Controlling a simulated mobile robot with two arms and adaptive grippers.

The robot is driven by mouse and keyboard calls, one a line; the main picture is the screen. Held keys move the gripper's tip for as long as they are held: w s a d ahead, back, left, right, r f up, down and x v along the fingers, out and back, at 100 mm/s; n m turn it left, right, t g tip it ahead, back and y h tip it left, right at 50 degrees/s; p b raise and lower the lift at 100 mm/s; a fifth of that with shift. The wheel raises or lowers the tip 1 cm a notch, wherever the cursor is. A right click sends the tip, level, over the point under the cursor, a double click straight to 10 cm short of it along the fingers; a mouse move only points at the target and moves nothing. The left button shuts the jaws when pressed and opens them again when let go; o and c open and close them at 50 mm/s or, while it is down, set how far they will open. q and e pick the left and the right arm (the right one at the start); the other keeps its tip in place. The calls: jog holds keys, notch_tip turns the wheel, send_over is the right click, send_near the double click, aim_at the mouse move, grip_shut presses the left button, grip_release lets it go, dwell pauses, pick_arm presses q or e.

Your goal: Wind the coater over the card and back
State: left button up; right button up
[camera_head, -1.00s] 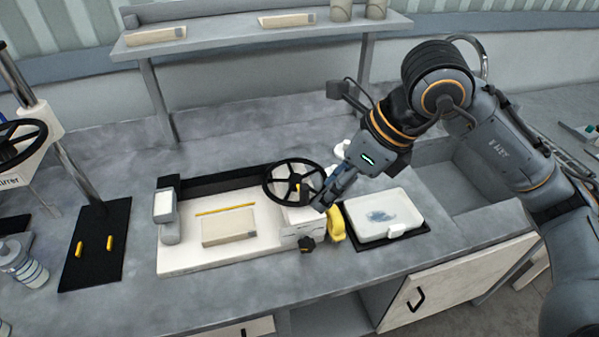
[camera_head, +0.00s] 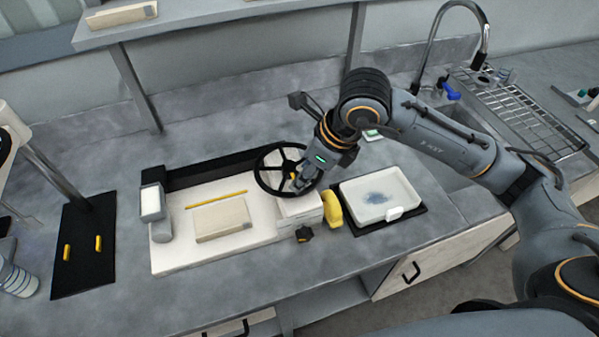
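The coater is a white bed (camera_head: 172,258) with a black handwheel (camera_head: 262,183) at its right end and a small grey-white post (camera_head: 155,215) at its left end. A beige card (camera_head: 222,219) lies flat on the bed. A thin yellow bar (camera_head: 216,199) lies behind the card. My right gripper (camera_head: 297,184) is at the handwheel, by its yellow knob. The fingers are small and partly hidden, so I cannot tell whether they grip it. My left gripper is not in view.
A white tray (camera_head: 378,198) with a blue smear sits right of the coater, beside a yellow part (camera_head: 332,209). A black base (camera_head: 84,247) with a post stands at left. A sink with a tap (camera_head: 484,45) and drying rack (camera_head: 520,112) is at right. The front counter is clear.

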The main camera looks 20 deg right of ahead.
jog(key=shift+x, duration=1.05)
jog(key=shift+a+f+p, duration=0.15)
jog(key=shift+f+p, duration=0.15)
jog(key=shift+w+f, duration=0.1)
jog(key=shift+f, duration=0.1)
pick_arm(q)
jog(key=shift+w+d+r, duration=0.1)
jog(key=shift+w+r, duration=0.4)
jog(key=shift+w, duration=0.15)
pick_arm(e)
grip_shut()
